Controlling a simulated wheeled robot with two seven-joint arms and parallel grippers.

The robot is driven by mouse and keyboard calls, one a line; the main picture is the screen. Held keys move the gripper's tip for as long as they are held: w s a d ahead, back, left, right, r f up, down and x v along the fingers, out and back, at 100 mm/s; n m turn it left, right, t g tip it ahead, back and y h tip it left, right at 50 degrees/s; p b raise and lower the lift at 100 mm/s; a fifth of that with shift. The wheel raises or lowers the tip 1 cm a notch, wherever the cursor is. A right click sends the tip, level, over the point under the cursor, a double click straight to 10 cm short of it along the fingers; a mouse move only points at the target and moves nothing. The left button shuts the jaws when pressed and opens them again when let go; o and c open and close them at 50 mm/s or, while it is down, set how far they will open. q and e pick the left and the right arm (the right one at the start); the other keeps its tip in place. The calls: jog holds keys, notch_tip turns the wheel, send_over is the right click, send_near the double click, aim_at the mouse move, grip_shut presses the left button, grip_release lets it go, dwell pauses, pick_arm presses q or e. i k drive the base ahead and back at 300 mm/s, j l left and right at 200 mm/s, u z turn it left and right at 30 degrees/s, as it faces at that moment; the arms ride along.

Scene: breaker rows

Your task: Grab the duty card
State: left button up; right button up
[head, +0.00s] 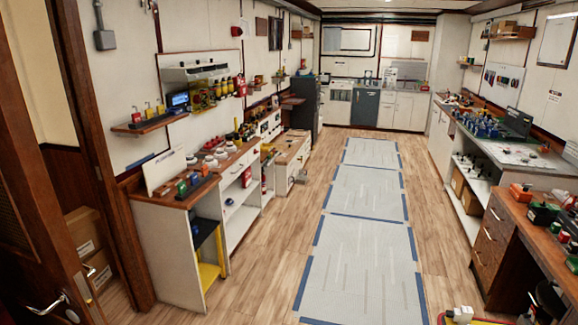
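I cannot pick out a duty card for certain at this distance. A white sign (165,170) with small unreadable print stands upright at the near end of the left counter. A pale framed sheet (557,40) hangs high on the right wall, and a white board (503,84) with small dark pictures hangs beyond it. I cannot tell whether any of these is the card. Neither of my grippers is in view.
A long aisle with blue-edged grey mats (367,190) runs clear to the far cabinets (400,107). The left counter (180,202) and right wooden desk (550,245) hold many small items. An open wooden door (35,200) stands at left. A yellow-and-red item (463,314) lies low at the bottom right.

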aim_at(182, 188)
jog(key=i+z, duration=0.2)
jog(key=i, duration=1.45)
jog(key=i+l+u, duration=0.1)
jog(key=i+u, duration=0.25)
jog(key=i, duration=0.2)
jog(key=i+l+u, duration=0.35)
jog(key=i, duration=0.2)
jog(key=i+l+u, duration=0.4)
jog(key=i+j, duration=0.1)
